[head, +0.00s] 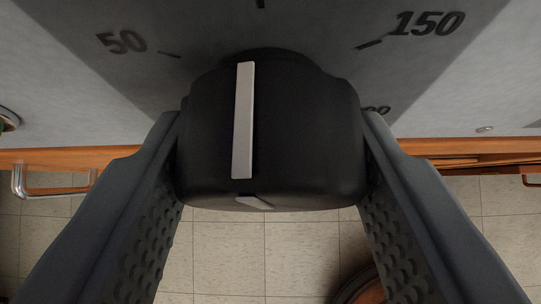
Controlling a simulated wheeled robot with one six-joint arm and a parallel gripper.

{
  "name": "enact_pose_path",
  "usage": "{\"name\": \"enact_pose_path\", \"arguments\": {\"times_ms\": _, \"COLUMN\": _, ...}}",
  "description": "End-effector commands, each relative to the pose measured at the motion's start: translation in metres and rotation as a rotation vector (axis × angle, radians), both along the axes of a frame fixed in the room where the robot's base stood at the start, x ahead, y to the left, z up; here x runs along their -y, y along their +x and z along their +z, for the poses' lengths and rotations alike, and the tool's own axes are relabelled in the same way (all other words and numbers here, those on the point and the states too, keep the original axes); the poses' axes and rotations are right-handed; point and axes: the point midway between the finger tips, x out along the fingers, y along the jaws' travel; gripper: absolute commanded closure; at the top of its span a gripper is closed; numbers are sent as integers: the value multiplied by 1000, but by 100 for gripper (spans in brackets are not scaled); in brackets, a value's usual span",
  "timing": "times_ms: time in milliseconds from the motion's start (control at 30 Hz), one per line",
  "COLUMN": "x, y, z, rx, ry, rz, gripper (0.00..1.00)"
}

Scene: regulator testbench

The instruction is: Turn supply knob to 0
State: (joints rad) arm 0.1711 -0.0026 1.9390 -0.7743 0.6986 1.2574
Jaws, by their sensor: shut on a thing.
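The supply knob (300,130) is a black, round knob in the middle of the head view, on a grey panel (200,35). A white pointer line (243,120) runs along it and stands nearly upright in the picture, tilted very slightly. My gripper (272,150) has one finger on each side of the knob, and both touch it. A dial mark "50" (121,41) with a tick is at upper left, and "150" (428,23) with a tick is at upper right. Another tick is at the top centre. A further number at right is partly hidden behind the knob. No 0 mark shows.
Below the panel is an orange-brown wooden edge (75,157) with a metal handle (45,188) at left. A tiled floor (300,250) lies beneath. A round brown object (362,290) is partly seen at the bottom. A small part of a round fitting (7,120) shows at the left edge.

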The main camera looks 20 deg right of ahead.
Motion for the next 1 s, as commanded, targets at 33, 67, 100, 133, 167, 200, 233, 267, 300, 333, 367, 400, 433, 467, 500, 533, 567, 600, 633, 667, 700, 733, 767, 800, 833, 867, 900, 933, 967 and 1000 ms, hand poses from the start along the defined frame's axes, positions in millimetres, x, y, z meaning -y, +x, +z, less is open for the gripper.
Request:
{"name": "enact_pose_path", "arguments": {"times_ms": 33, "x": -1, "y": 1, "z": -1, "rx": -27, "ry": -20, "rz": 8, "gripper": 77}}
{"name": "enact_pose_path", "arguments": {"times_ms": 67, "x": -1, "y": 1, "z": -1, "rx": -45, "ry": -34, "rz": 12, "gripper": 76}}
{"name": "enact_pose_path", "arguments": {"times_ms": 100, "x": -1, "y": 1, "z": 0, "rx": -69, "ry": -53, "rz": 19, "gripper": 76}}
{"name": "enact_pose_path", "arguments": {"times_ms": 133, "x": -1, "y": 1, "z": 0, "rx": -90, "ry": -69, "rz": 24, "gripper": 76}}
{"name": "enact_pose_path", "arguments": {"times_ms": 167, "x": -1, "y": 1, "z": 0, "rx": -110, "ry": -86, "rz": 30, "gripper": 76}}
{"name": "enact_pose_path", "arguments": {"times_ms": 200, "x": -1, "y": 1, "z": 0, "rx": -139, "ry": -108, "rz": 37, "gripper": 76}}
{"name": "enact_pose_path", "arguments": {"times_ms": 233, "x": -1, "y": 1, "z": -1, "rx": -161, "ry": -125, "rz": 43, "gripper": 76}}
{"name": "enact_pose_path", "arguments": {"times_ms": 267, "x": -1, "y": 1, "z": -1, "rx": -185, "ry": -143, "rz": 49, "gripper": 76}}
{"name": "enact_pose_path", "arguments": {"times_ms": 300, "x": -1, "y": 1, "z": -1, "rx": -214, "ry": -166, "rz": 56, "gripper": 76}}
{"name": "enact_pose_path", "arguments": {"times_ms": 333, "x": -1, "y": 1, "z": -1, "rx": -235, "ry": -183, "rz": 62, "gripper": 76}}
{"name": "enact_pose_path", "arguments": {"times_ms": 367, "x": -1, "y": 1, "z": -1, "rx": -258, "ry": -201, "rz": 67, "gripper": 76}}
{"name": "enact_pose_path", "arguments": {"times_ms": 400, "x": -2, "y": 1, "z": 0, "rx": -286, "ry": -223, "rz": 75, "gripper": 76}}
{"name": "enact_pose_path", "arguments": {"times_ms": 433, "x": -2, "y": 1, "z": 0, "rx": -308, "ry": -240, "rz": 81, "gripper": 76}}
{"name": "enact_pose_path", "arguments": {"times_ms": 467, "x": -2, "y": 2, "z": 0, "rx": -331, "ry": -258, "rz": 87, "gripper": 76}}
{"name": "enact_pose_path", "arguments": {"times_ms": 500, "x": -2, "y": 2, "z": -1, "rx": -360, "ry": -280, "rz": 94, "gripper": 76}}
{"name": "enact_pose_path", "arguments": {"times_ms": 533, "x": -1, "y": 2, "z": -1, "rx": -382, "ry": -298, "rz": 99, "gripper": 76}}
{"name": "enact_pose_path", "arguments": {"times_ms": 567, "x": -1, "y": 2, "z": -1, "rx": -405, "ry": -315, "rz": 105, "gripper": 76}}
{"name": "enact_pose_path", "arguments": {"times_ms": 600, "x": -1, "y": 1, "z": -1, "rx": -435, "ry": -338, "rz": 113, "gripper": 76}}
{"name": "enact_pose_path", "arguments": {"times_ms": 633, "x": -2, "y": 1, "z": -1, "rx": -456, "ry": -356, "rz": 119, "gripper": 76}}
{"name": "enact_pose_path", "arguments": {"times_ms": 667, "x": -2, "y": 1, "z": -1, "rx": -478, "ry": -372, "rz": 125, "gripper": 76}}
{"name": "enact_pose_path", "arguments": {"times_ms": 700, "x": -2, "y": 2, "z": -1, "rx": -507, "ry": -396, "rz": 133, "gripper": 76}}
{"name": "enact_pose_path", "arguments": {"times_ms": 733, "x": -2, "y": 2, "z": -1, "rx": -530, "ry": -412, "rz": 138, "gripper": 76}}
{"name": "enact_pose_path", "arguments": {"times_ms": 767, "x": -2, "y": 2, "z": -1, "rx": -552, "ry": -429, "rz": 143, "gripper": 76}}
{"name": "enact_pose_path", "arguments": {"times_ms": 800, "x": -2, "y": 2, "z": -1, "rx": -581, "ry": -452, "rz": 151, "gripper": 76}}
{"name": "enact_pose_path", "arguments": {"times_ms": 833, "x": -2, "y": 2, "z": -2, "rx": -603, "ry": -469, "rz": 157, "gripper": 76}}
{"name": "enact_pose_path", "arguments": {"times_ms": 867, "x": -2, "y": 2, "z": -1, "rx": -625, "ry": -488, "rz": 163, "gripper": 76}}
{"name": "enact_pose_path", "arguments": {"times_ms": 900, "x": -2, "y": 1, "z": -1, "rx": -654, "ry": -509, "rz": 170, "gripper": 76}}
{"name": "enact_pose_path", "arguments": {"times_ms": 933, "x": -2, "y": 1, "z": -1, "rx": -676, "ry": -527, "rz": 176, "gripper": 76}}
{"name": "enact_pose_path", "arguments": {"times_ms": 967, "x": -2, "y": 1, "z": -1, "rx": -699, "ry": -544, "rz": 181, "gripper": 76}}
{"name": "enact_pose_path", "arguments": {"times_ms": 1000, "x": -2, "y": 2, "z": -2, "rx": -727, "ry": -567, "rz": 190, "gripper": 76}}
